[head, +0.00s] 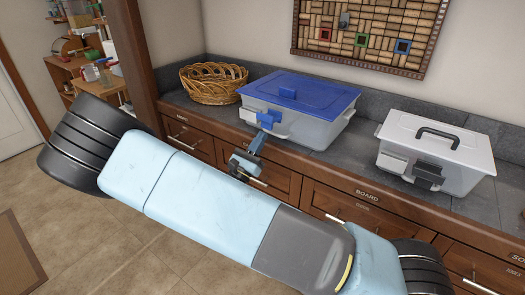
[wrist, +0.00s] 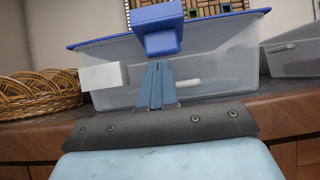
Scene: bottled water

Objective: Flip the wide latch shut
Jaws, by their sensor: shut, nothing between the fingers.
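A clear box (head: 318,132) with a blue lid (head: 305,92) stands on the counter. A blue latch (head: 268,118) sticks out at its front, beside a white block (head: 247,115). In the wrist view the blue latch (wrist: 160,42) hangs out from the lid edge, with the white block (wrist: 103,76) to its left. My gripper (head: 257,140) is shut and empty, its fingertips pointing up just under the latch. Whether they touch it I cannot tell. I cannot tell for certain which latch is the wide one.
A second clear box (head: 455,178) with a white lid (head: 440,138), a black handle and a dark grey latch (head: 428,174) stands to the right. A wicker basket (head: 213,84) is at the left. Wooden drawers (head: 330,205) lie under the counter edge. Bare counter (head: 350,160) separates the boxes.

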